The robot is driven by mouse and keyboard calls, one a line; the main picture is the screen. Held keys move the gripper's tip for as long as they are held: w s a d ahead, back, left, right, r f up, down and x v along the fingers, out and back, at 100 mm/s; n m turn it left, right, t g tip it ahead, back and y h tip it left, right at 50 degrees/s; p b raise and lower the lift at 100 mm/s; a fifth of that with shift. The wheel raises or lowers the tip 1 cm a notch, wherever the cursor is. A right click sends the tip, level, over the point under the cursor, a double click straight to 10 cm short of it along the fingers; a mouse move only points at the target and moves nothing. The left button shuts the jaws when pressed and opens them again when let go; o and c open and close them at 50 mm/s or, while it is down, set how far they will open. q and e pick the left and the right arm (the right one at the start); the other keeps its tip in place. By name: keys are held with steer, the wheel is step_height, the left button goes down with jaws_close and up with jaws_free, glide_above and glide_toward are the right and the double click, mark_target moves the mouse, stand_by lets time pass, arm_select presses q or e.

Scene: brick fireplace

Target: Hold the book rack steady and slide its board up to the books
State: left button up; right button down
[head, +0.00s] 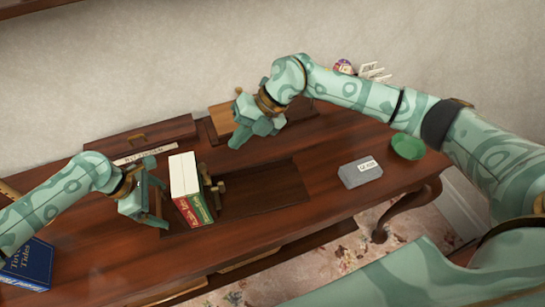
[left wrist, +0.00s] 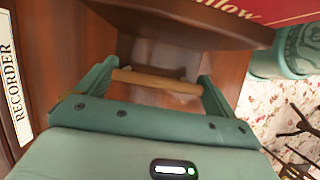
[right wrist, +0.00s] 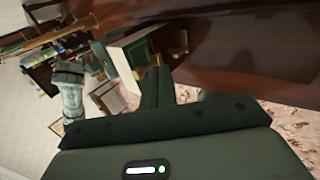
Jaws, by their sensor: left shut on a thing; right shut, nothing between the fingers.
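The book rack's dark wooden base (head: 275,195) lies on the table. Two upright books, one red (head: 186,205) and one green (head: 201,208), stand at its left part. The rack's brown board with brass-coloured fittings (head: 218,188) stands just right of the books; any gap between them is hard to tell. My left gripper (head: 157,207) is at the left end of the rack. In the left wrist view its fingers are shut on a light wooden bar (left wrist: 155,82), apparently part of the rack. My right gripper (head: 236,138) is shut and empty, above and behind the books.
A grey labelled box (head: 360,172) and a green bowl (head: 407,146) stand on the right of the table (head: 240,245). A blue book (head: 27,262) lies at far left. A labelled strip (head: 140,156) and a flat wooden box (head: 140,140) are at the back left.

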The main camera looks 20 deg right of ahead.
arm_select(q)
steer(key=o, duration=1)
steer(key=shift+c, duration=0.2)
arm_select(e)
steer(key=shift+v, duration=0.95)
